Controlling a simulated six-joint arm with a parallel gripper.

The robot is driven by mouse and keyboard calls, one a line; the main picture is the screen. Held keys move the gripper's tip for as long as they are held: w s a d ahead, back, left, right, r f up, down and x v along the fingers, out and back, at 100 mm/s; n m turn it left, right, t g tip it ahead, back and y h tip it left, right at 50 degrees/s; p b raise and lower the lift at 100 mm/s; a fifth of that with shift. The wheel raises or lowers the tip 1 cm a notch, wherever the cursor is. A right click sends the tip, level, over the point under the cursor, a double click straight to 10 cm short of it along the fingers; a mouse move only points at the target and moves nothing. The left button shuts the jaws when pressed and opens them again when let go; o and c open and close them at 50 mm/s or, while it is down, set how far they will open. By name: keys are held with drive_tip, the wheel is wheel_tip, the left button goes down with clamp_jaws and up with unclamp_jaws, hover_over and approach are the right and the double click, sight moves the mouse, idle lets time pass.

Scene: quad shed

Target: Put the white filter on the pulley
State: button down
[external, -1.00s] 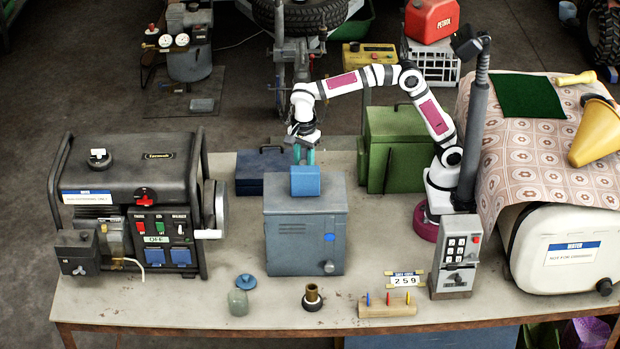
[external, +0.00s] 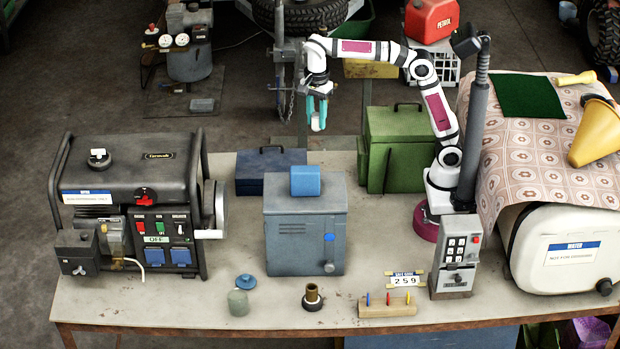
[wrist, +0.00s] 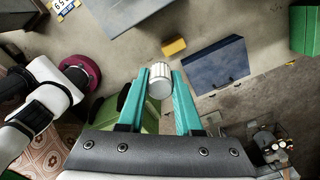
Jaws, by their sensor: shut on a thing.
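My gripper (external: 317,125) is raised above the back of the bench, pointing down, with teal fingers. In the wrist view, its fingers (wrist: 160,92) are closed on the white filter (wrist: 161,80), a short ribbed white cylinder held near the fingertips. The filter also shows small and partly hidden between the fingers in the external view (external: 316,124). A grey wheel, apparently the pulley (external: 221,205), is on the right side of the black generator (external: 130,180). It is well to the left of and below my gripper, with the filter apart from it.
A grey-blue cabinet (external: 305,240) with a blue filter-like block (external: 305,181) on top stands mid-bench. A dark blue toolbox (external: 262,172) and a green box (external: 393,150) stand behind. A small yellow block (wrist: 173,47) shows in the wrist view.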

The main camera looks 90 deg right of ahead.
drive_tip(key=s+d+f+n, duration=0.3)
drive_tip(key=d+f+n, duration=0.1)
drive_tip(key=d+f, duration=0.6)
drive_tip(key=s+d+f+n, duration=0.3)
drive_tip(key=d+f+n, duration=0.3)
drive_tip(key=f, duration=0.5)
drive_tip(key=shift+m, duration=0.5)
drive_tip(key=f, duration=0.3)
drive_tip(key=d+f, duration=0.1)
drive_tip(key=f, duration=0.6)
drive_tip(key=shift+d+f, duration=0.25)
drive_tip(key=shift+d, duration=0.05)
drive_tip(key=shift+f, duration=0.1)
drive_tip(key=c, duration=0.6)
unclamp_jaws()
